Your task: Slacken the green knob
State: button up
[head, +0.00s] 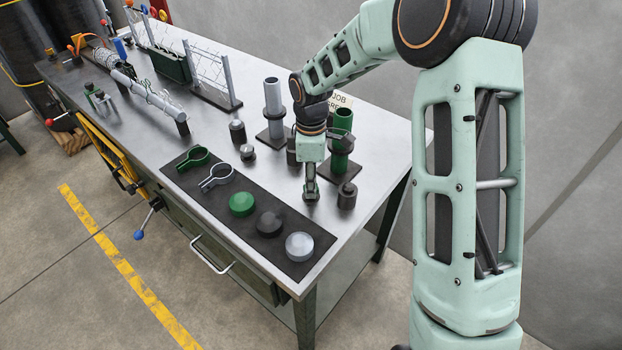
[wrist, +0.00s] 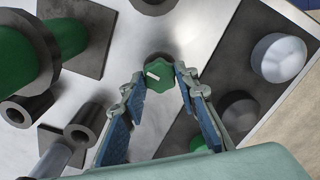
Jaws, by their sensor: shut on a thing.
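The green knob (wrist: 159,77) has a lobed edge and a pale mark on its top, and it shows between my fingertips in the wrist view. My gripper (wrist: 160,74) is shut on it, one finger at each side. In the head view my gripper (head: 311,194) points straight down at the table top, between the dark mat and the green post. There the fingers mostly hide the knob. A dark round rim shows around the knob's far side in the wrist view.
A dark mat (head: 183,178) holds a green cap (head: 242,204), a dark cap (head: 268,223), a grey cap (head: 299,246) and two clamp rings. A green post (head: 343,128), a grey post (head: 273,100) and a short dark cylinder (head: 347,196) stand close by my gripper.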

jog(key=n+p, duration=0.1)
jog(key=n, duration=0.3)
jog(key=shift+r+p, duration=0.15)
jog(key=shift+p, duration=0.2)
jog(key=shift+n+p, duration=0.55)
jog(key=shift+n, duration=0.95)
jog(key=o, duration=1.1)
jog(key=shift+o, duration=0.2)
notch_tip(320, 180, up, 12)
